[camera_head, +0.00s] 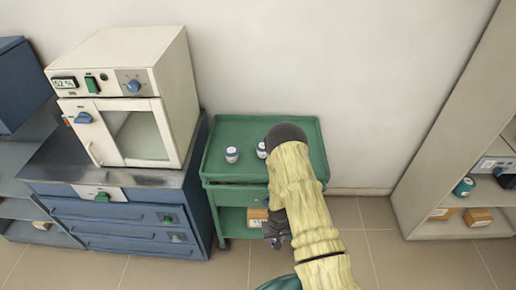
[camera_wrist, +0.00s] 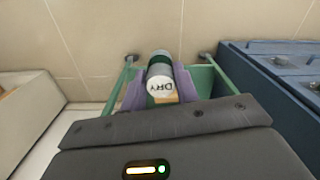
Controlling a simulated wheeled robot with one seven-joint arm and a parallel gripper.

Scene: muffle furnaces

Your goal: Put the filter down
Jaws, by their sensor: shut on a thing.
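The filter (camera_wrist: 160,78) is a short cylinder with a dark green band and a pale end marked "DRY". In the wrist view it sits between the purple fingers of my gripper (camera_wrist: 160,88), which is shut on it. In the head view my gripper (camera_head: 276,228) shows as a dark shape in front of the green trolley, low by its lower shelf. The filter cannot be made out there. The green trolley (camera_head: 235,120) has a top tray and a lower shelf; its frame (camera_wrist: 121,80) also shows around the fingers in the wrist view.
A furnace (camera_head: 135,95) stands on the blue cabinet (camera_head: 120,215) at left. A shelf unit (camera_head: 440,150) is at right.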

